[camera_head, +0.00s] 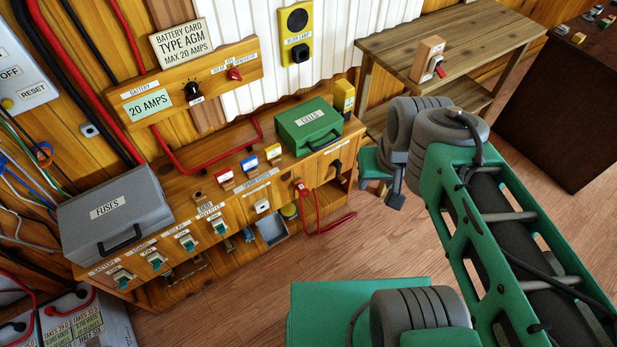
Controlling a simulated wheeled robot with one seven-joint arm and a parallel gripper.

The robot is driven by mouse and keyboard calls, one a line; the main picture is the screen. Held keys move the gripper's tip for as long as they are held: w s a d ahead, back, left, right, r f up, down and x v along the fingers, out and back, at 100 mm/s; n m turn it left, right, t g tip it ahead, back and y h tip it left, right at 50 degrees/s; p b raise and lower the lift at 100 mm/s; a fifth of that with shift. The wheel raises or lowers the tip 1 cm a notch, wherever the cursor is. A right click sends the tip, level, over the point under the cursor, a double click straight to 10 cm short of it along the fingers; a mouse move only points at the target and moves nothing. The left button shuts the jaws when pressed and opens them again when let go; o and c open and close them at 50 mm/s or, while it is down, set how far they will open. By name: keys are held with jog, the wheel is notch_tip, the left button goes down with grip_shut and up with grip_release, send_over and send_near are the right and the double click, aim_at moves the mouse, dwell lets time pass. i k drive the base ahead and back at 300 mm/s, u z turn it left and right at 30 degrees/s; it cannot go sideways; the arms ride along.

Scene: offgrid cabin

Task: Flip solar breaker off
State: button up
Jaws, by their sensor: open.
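A row of breakers with green levers runs along the front edge of the wooden bench: one at the far left (123,278), a second (157,262), a third (188,243) and a fourth at the right (220,226). Small labels stand above them; the one over the third seems to read SOLAR, but the print is too small to be sure. The lever positions are hard to tell. My gripper (396,198) hangs below the grey wrist, right of the bench and well apart from the breakers. It is open, and its fingers are partly hidden by my arm.
A grey FUSES case (115,212) and a green CELLS case (307,126) sit on the bench. Red cables (318,222) hang at its right front. A wooden table (450,50) with a red-switch block (428,60) stands behind. The floor (240,295) before the bench is clear.

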aim_at(190, 248)
jog(key=u, duration=3.25)
jog(key=i, duration=0.95)
jog(key=z, duration=0.6)
